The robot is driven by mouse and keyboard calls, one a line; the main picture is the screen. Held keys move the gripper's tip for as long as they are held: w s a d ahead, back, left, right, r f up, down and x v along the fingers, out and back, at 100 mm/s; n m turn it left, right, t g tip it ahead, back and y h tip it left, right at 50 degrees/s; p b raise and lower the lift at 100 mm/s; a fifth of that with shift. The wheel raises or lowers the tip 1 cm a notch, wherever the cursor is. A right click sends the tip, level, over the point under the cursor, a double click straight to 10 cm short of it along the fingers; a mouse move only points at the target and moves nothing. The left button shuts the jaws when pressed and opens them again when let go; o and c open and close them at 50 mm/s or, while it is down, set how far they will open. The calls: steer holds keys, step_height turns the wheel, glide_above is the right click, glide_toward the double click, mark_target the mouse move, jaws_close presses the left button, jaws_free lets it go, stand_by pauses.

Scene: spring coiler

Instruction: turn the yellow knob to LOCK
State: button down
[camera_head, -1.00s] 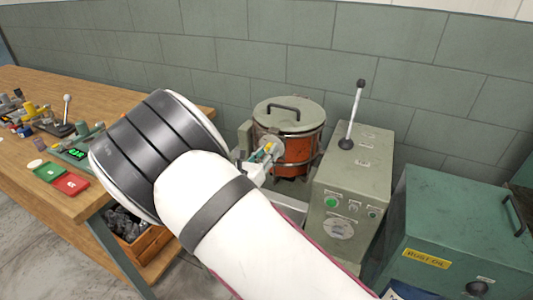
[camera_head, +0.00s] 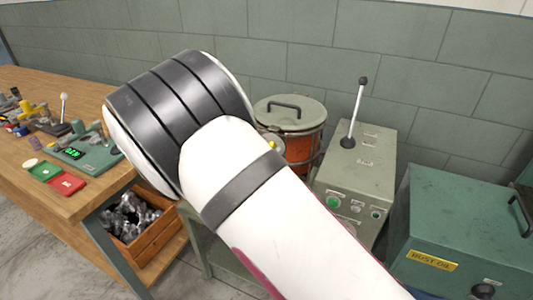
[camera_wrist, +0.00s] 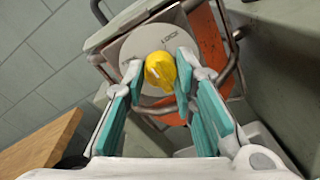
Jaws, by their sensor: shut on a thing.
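The yellow knob (camera_wrist: 159,70) sits in the middle of a round grey dial plate (camera_wrist: 131,46) in the wrist view. Small dark lettering that looks like LOCK is on the plate, above and to the right of the knob. My gripper (camera_wrist: 161,75) is shut on the knob, with one teal-padded finger on each side. I cannot tell exactly which way the knob points. In the head view my arm hides the gripper and most of the dial.
The orange drum (camera_head: 301,152) with a grey lid stands behind the dial. A green-grey control box (camera_head: 356,172) with a lever is to its right, and a green RUST OIL box (camera_head: 455,230) farther right. A wooden workbench (camera_head: 85,205) with small parts is at left.

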steer(key=shift+d+m+y+b, duration=0.1)
steer(key=shift+m+y+b, duration=0.4)
steer(key=shift+m+b, duration=4.1)
steer(key=c, duration=1.3)
jaws_free()
steer(key=v, duration=1.2)
